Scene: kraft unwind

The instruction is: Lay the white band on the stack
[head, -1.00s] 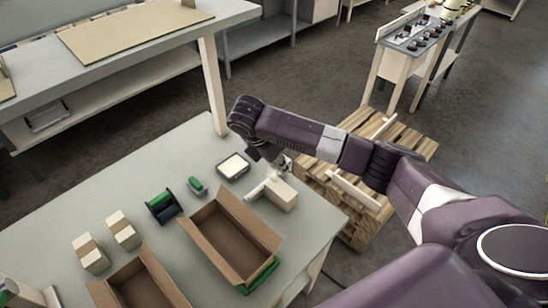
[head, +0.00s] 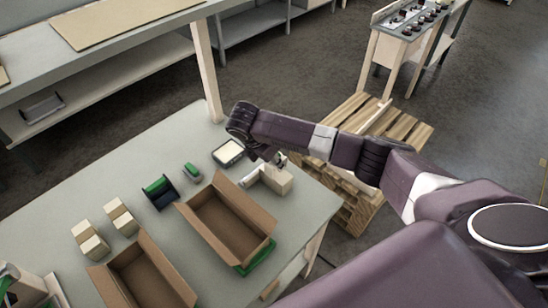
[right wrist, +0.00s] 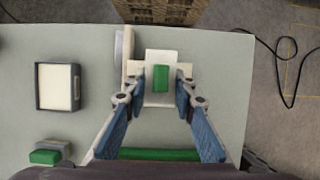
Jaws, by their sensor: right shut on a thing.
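My right gripper (right wrist: 161,80) is shut, seen from above in the right wrist view. Between its blue-padded fingers is a pale white band (right wrist: 160,99) with a green rectangular piece (right wrist: 160,78) at its middle. In the head view the gripper (head: 279,161) is at a cream block-like stack (head: 279,183) near the table's right edge. The wrist and fingers partly hide the spot, so I cannot tell whether the band touches the stack. My left gripper is not in view.
An open cardboard box (head: 228,228) stands just in front of the stack, with another (head: 145,278) to its left. A dark-framed tray (head: 228,152), a small green item (head: 192,172) and cream blocks (head: 120,217) lie on the grey table (head: 150,150). A pallet (head: 345,190) stands beyond its right edge.

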